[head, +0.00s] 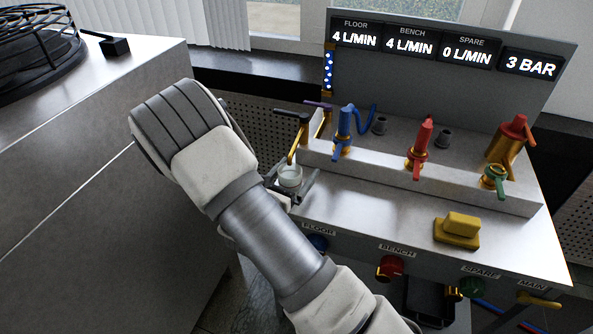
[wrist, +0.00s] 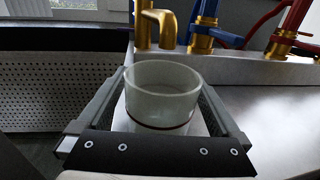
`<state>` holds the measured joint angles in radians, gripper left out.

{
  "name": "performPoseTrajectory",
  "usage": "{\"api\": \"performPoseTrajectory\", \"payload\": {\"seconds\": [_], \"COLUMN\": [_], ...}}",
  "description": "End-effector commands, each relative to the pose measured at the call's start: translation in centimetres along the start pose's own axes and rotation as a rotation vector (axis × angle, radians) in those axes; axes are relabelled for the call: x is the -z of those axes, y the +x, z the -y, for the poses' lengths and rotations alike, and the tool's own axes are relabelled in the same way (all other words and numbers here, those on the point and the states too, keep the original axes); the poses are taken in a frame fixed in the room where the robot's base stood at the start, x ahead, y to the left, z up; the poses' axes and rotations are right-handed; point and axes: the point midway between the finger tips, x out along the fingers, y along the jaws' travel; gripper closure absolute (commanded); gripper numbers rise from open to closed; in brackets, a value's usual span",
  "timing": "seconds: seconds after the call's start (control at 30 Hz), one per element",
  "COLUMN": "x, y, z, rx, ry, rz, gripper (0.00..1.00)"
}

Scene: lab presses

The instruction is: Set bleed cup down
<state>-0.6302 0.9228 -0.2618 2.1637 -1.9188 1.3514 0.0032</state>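The bleed cup is a small clear, whitish cup (head: 289,176) at the left end of the steel bench. In the wrist view the cup (wrist: 162,100) stands upright between the two fingers, with a dark reddish line low on its side. My gripper (head: 290,182) has its fingers on either side of the cup and they appear to touch it; the gripper also shows in the wrist view (wrist: 163,110). A brass spout (wrist: 158,27) is just behind and above the cup's rim. I cannot tell whether the cup's base touches a surface.
Blue (head: 344,130) and red (head: 421,145) valves stand on the raised ledge behind. A yellow block (head: 458,230) sits on the bench front, with clear steel between it and the cup. Coloured knobs line the front panel. A large grey cabinet (head: 80,150) is at left.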

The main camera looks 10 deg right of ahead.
Motion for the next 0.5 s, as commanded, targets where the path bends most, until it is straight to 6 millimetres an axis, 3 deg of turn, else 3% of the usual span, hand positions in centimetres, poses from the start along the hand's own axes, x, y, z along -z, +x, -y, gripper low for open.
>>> {"api": "performPoseTrajectory", "payload": {"seconds": [0.27, 0.5], "x": [-0.6, -0.5], "y": [0.0, -4.5], "z": [0.0, -0.1], "rx": [0.0, -0.005], "ry": [0.0, -0.002], "rz": [0.0, -0.001], "gripper": [0.0, 0.0]}}
